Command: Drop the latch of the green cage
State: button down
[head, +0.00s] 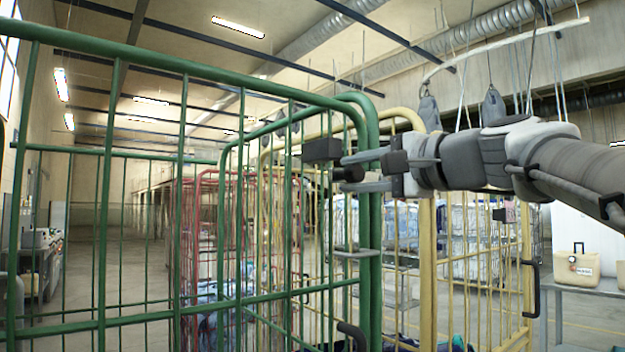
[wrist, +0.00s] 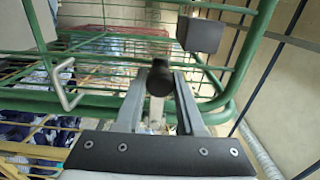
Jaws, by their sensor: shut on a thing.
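The green cage (head: 104,200) fills the left and middle of the head view, its rounded corner post beside my gripper. My gripper (head: 350,173) comes in from the right, with its fingers reaching past that post. It is shut on the latch's black round knob (head: 347,175). In the wrist view the knob (wrist: 160,79) sits between the two grey fingertips (wrist: 157,98), in front of the green bars. A dark block (head: 321,149) is just above and left of the knob; it also shows in the wrist view (wrist: 200,35). The rest of the latch is mostly hidden by my fingers.
A yellow cage (head: 428,240) stands close behind the green one, and a red cage (head: 205,235) stands farther back. Grey bags (head: 429,110) hang from an overhead rail. A grey table (head: 590,290) with a beige bin (head: 577,268) is at the right.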

jog(key=shift+f, duration=0.15)
jog(key=c, duration=0.5)
grip_release()
jog(key=shift+s+d, duration=0.3)
jog(key=shift+s, duration=0.05)
jog(key=p+v, duration=0.1)
jog(key=v, duration=1.5)
jog(key=shift+s+d, duration=0.15)
jog(key=shift+s, duration=0.05)
